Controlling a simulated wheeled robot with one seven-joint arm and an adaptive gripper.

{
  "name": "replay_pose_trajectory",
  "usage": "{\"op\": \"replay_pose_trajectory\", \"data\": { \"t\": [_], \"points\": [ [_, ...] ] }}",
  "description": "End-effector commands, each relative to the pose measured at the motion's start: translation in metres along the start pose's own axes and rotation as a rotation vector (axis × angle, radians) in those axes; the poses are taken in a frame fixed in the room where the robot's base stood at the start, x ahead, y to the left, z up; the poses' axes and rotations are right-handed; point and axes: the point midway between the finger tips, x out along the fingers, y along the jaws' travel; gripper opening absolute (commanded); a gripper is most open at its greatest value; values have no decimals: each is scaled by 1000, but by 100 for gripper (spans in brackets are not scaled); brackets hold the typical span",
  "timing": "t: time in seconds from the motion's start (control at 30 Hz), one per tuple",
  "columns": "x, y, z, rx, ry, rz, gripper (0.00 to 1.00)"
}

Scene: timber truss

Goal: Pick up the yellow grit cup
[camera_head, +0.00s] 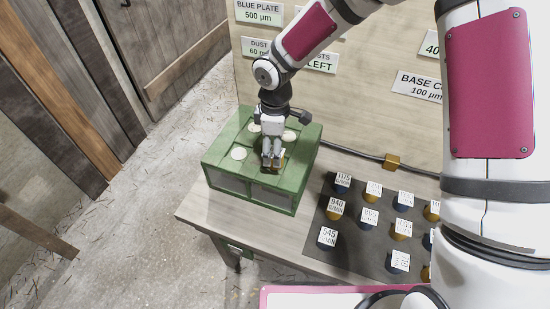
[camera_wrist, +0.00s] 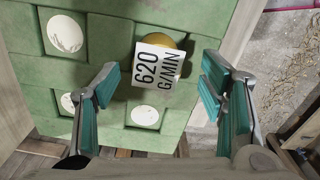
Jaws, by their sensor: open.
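A yellow grit cup (camera_wrist: 181,42) with a white tag reading 620 G/MIN stands in the green block (camera_head: 225,170), at its front right corner in the head view. The tag hides most of the cup in the wrist view. In the head view my gripper (camera_head: 271,158) covers most of it. My gripper is open above the cup and points down. In the wrist view its two teal-padded fingers (camera_wrist: 158,98) are spread wide apart, with the tag between and a little beyond them. I cannot tell whether any finger touches it.
White round spots (camera_head: 239,153) show on the block's other places. To the right, a dark mat (camera_head: 315,240) holds several tagged yellow and blue cups, such as a yellow one marked 940 (camera_head: 335,212). A cable with a brass-coloured clip (camera_head: 391,161) runs along the back board.

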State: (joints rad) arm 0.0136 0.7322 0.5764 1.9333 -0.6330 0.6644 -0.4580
Motion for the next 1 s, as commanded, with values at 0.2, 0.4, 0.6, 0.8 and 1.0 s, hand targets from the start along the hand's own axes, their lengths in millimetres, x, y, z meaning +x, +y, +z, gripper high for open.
{"op": "replay_pose_trajectory", "data": {
  "t": [0.2,0.4,0.6,0.8,1.0],
  "points": [
    [28,3,-1,-1,0,-1,64],
    [34,3,-1,1,1,0,64],
    [34,3,-1,1,1,0,46],
    [34,3,-1,0,1,0,7],
    [33,3,-1,0,1,1,7]
  ]
}}
